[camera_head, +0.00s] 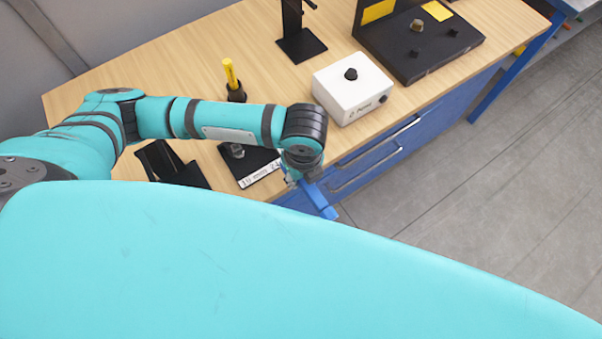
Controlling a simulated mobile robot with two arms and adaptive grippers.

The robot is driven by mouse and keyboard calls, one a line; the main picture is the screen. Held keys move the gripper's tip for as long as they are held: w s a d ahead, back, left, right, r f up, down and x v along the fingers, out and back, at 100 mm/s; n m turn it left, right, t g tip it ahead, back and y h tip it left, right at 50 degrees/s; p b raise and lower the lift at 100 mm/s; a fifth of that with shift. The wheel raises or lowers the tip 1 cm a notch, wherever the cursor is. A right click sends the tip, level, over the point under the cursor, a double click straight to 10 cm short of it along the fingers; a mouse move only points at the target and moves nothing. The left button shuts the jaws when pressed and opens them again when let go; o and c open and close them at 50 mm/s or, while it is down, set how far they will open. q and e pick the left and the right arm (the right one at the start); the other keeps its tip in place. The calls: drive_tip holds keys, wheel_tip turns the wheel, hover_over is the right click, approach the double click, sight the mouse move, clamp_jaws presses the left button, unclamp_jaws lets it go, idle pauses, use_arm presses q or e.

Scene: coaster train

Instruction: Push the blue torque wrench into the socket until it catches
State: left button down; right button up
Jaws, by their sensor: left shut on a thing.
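The blue torque wrench (320,202) shows at the front edge of the bench, slanting down to the right. My left gripper (297,180) is shut on it, and the gripper and wrist hide its upper end. A black plate (252,160) with a metal fitting (237,150) and a white label strip (260,174) lies on the bench just left of the gripper. I cannot tell whether that fitting is the socket, or whether the wrench touches anything there. My right gripper is not in view.
A white box with a black knob (338,92) stands right of my left wrist. Behind are a yellow-handled tool in a black holder (236,92), a black stand (300,45) and a black fixture board (425,50). Blue drawers (385,150) lie below the bench edge. Grey floor is clear at right.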

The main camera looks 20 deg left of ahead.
sight(313, 191)
use_arm(q)
drive_tip(key=shift+f, duration=0.65)
idle(0.4)
drive_tip(key=shift+r+p, duration=0.1)
drive_tip(key=shift+p, duration=0.3)
idle(1.0)
drive_tip(key=shift+d, duration=0.15)
drive_tip(key=shift+s+d+p, duration=1.1)
drive_tip(key=shift+s+d, duration=0.25)
drive_tip(key=shift+d, duration=0.25)
